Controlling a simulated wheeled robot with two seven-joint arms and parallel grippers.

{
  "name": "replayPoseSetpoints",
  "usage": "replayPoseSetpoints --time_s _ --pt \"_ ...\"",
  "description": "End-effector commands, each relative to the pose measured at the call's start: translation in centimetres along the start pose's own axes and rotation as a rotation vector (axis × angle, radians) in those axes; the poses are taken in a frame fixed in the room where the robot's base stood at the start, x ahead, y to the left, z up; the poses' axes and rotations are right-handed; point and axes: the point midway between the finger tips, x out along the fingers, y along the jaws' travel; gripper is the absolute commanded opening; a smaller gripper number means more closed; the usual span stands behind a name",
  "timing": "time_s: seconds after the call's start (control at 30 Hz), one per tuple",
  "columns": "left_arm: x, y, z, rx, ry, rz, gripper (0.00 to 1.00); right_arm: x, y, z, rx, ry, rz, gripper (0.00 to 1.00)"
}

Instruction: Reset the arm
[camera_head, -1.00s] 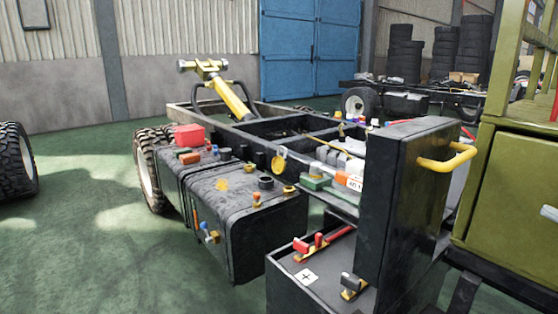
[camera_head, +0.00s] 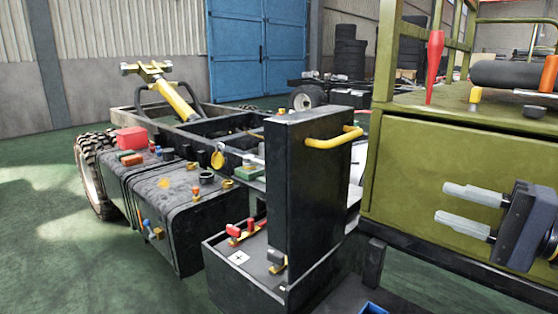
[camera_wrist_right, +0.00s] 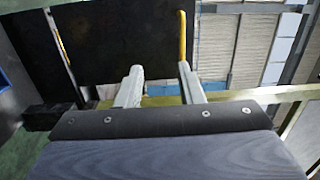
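My right gripper (camera_head: 443,202) is at the right of the head view, in front of the olive cabinet side. Its two grey fingers point left, with a clear gap between them and nothing held. In the right wrist view the fingers (camera_wrist_right: 160,84) also stand apart and empty. The black battery box (camera_head: 235,272) is to the left of the gripper, with its tall black lid (camera_head: 300,205) upright. A yellow handle (camera_head: 335,138) is on the lid, apart from the gripper. It also shows in the right wrist view (camera_wrist_right: 183,35). My left gripper is not in view.
The chassis frame (camera_head: 215,127) with black tanks (camera_head: 180,215) stands at the left. The olive cabinet (camera_head: 430,170) is close beside my right gripper, with a red cone-shaped tool (camera_head: 434,65) on top. Green floor (camera_head: 45,250) is free at the left.

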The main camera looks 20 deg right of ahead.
Motion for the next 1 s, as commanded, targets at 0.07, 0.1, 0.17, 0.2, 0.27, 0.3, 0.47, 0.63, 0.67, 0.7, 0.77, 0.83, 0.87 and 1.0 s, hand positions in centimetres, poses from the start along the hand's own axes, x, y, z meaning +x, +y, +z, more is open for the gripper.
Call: replayPoseSetpoints --time_s 0.07,0.1,0.17,0.2,0.27,0.3,0.47,0.63,0.67,0.7,0.77,0.83,0.87,1.0 --pt "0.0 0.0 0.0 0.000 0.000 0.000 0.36 1.4 1.4 1.0 -0.011 -0.026 0.047 0.34" --pt "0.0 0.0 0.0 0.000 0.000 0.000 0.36 2.0 2.1 1.5 -0.018 -0.039 0.072 0.34" --pt "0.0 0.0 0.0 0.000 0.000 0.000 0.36 3.1 3.4 2.5 -0.035 -0.062 0.118 0.34" --pt "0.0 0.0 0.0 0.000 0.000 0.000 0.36 3.9 4.4 3.3 -0.049 -0.079 0.152 0.34" --pt "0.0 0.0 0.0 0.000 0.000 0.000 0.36 5.1 6.1 4.5 -0.075 -0.108 0.208 0.34" --pt "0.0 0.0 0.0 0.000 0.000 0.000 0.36 5.9 7.4 5.5 -0.096 -0.129 0.249 0.34" --pt "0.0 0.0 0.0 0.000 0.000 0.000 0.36 8.6 13.8 10.4 -0.235 -0.242 0.452 0.34" --pt "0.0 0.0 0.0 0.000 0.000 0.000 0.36 9.4 20.7 15.1 -0.441 -0.366 0.656 0.34" --pt "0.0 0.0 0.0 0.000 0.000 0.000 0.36 9.3 21.8 15.8 -0.478 -0.387 0.687 0.34" --pt "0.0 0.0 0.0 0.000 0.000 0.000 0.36 9.2 23.2 16.6 -0.528 -0.413 0.724 0.34" --pt "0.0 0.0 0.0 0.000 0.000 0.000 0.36 8.8 25.2 17.7 -0.604 -0.452 0.778 0.34" --pt "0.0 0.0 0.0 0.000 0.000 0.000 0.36 8.3 27.4 18.8 -0.697 -0.500 0.835 0.34" --pt "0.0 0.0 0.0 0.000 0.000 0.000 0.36 8.0 28.4 19.3 -0.738 -0.521 0.859 0.34" --pt "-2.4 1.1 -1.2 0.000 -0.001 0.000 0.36 7.7 26.7 19.6 -0.807 -0.547 0.893 0.34"
